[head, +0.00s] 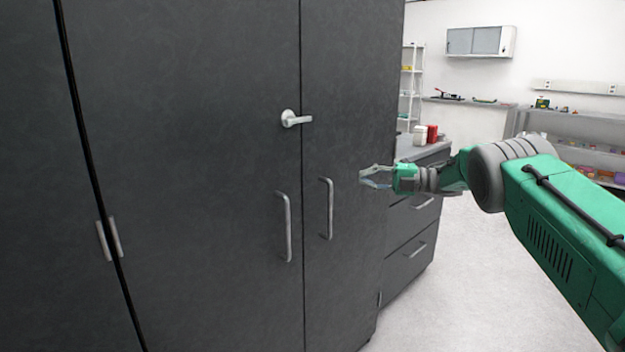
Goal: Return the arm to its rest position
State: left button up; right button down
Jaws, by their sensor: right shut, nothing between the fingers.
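My right arm comes in from the right, green with grey joints. Its gripper (376,177) is held in the air in front of the dark cabinet (200,170), right of the bar handle on the cabinet's right door. The fingers are shut with nothing between them, and no contact with the cabinet or handle is visible. My left gripper does not show.
Shelves line the back wall. The pale floor (470,290) is clear.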

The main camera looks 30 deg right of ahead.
jog(key=a+f+m+t+h, duration=0.25)
jog(key=a+f+m, duration=0.25)
jog(key=f+m, duration=0.3)
jog(key=a+f+m+t+h, duration=0.2)
jog(key=a+f+m+h, duration=0.25)
jog(key=f+m, duration=0.35)
jog(key=s+a+f+m+g+h, duration=0.2)
jog(key=s+a+f+m, duration=0.1)
jog(key=s+f, duration=0.4)
jog(key=s+a+f+m+g+h, duration=0.1)
jog(key=s+a+f+m+h, duration=0.15)
jog(key=s+f, duration=0.4)
jog(key=s+a+f+m+g+h, duration=0.1)
jog(key=s+a+f+m+g, duration=0.15)
jog(key=s+f, duration=0.4)
jog(key=s+a+f+m+g+h, duration=0.1)
jog(key=s+a+f+m+g, duration=0.15)
jog(key=s, duration=0.65)
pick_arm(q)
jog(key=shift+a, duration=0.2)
pick_arm(e)
jog(key=s+a+m+g+h, duration=0.1)
jog(key=s+g, duration=0.5)
jog(key=s, duration=1.4)
jog(key=shift+a+r+m, duration=0.2)
jog(key=shift+a+m, duration=0.15)
jog(key=shift+a, duration=0.05)
jog(key=shift+g, duration=0.25)
